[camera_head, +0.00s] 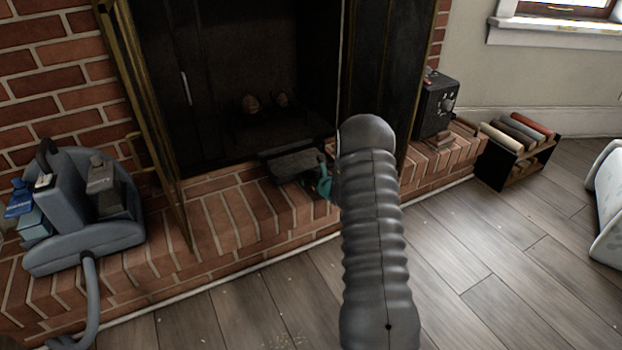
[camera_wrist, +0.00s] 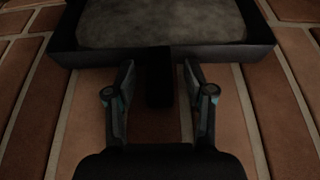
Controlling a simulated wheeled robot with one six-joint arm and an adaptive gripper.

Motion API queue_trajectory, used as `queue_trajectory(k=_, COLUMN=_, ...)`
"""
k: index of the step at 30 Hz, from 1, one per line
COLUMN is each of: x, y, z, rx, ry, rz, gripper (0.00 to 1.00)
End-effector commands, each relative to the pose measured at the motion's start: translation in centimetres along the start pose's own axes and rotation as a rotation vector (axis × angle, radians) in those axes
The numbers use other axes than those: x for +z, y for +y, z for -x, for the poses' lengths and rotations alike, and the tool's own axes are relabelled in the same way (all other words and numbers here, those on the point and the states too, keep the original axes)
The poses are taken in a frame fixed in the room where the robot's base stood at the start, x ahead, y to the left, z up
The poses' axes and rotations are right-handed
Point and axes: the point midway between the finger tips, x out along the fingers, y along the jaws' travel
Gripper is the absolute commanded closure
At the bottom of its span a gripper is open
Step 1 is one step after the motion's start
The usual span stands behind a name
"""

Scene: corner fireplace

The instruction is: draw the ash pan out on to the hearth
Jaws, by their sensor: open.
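The ash pan (camera_head: 277,174) is a dark shallow tray with grey ash (camera_wrist: 160,25) in it. In the head view it lies at the mouth of the firebox, on the brick hearth (camera_head: 235,215). In the wrist view its dark front wall (camera_wrist: 232,54) crosses the top, with bricks on both sides. A short black handle (camera_wrist: 160,85) sticks out from the front wall. My gripper (camera_wrist: 160,80) is open, with one finger on each side of the handle and gaps showing. In the head view my arm partly hides the gripper (camera_head: 324,182).
A grey caddy (camera_head: 85,240) with a hose and several items stands at the hearth's left. Open brass-edged doors (camera_head: 160,120) flank the firebox. A dark box with knobs (camera_head: 436,105) stands at right, near a low rack (camera_head: 510,165). The wooden floor in front is mostly clear.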

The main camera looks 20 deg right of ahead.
Motion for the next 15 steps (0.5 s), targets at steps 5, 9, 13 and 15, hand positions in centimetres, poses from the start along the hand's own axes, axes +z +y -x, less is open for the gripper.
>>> queue_trajectory(k=5, x=0.1, y=-0.1, z=1.9, rx=-0.001, ry=0.001, rz=0.000, gripper=0.46)
queue_trajectory(k=9, x=0.1, y=-0.1, z=4.6, rx=-0.002, ry=0.001, rz=-0.001, gripper=0.46)
queue_trajectory(k=13, x=0.1, y=-0.1, z=7.2, rx=-0.002, ry=0.000, rz=-0.001, gripper=0.46)
queue_trajectory(k=15, x=0.1, y=-0.1, z=8.5, rx=-0.003, ry=-0.001, rz=-0.002, gripper=0.46)
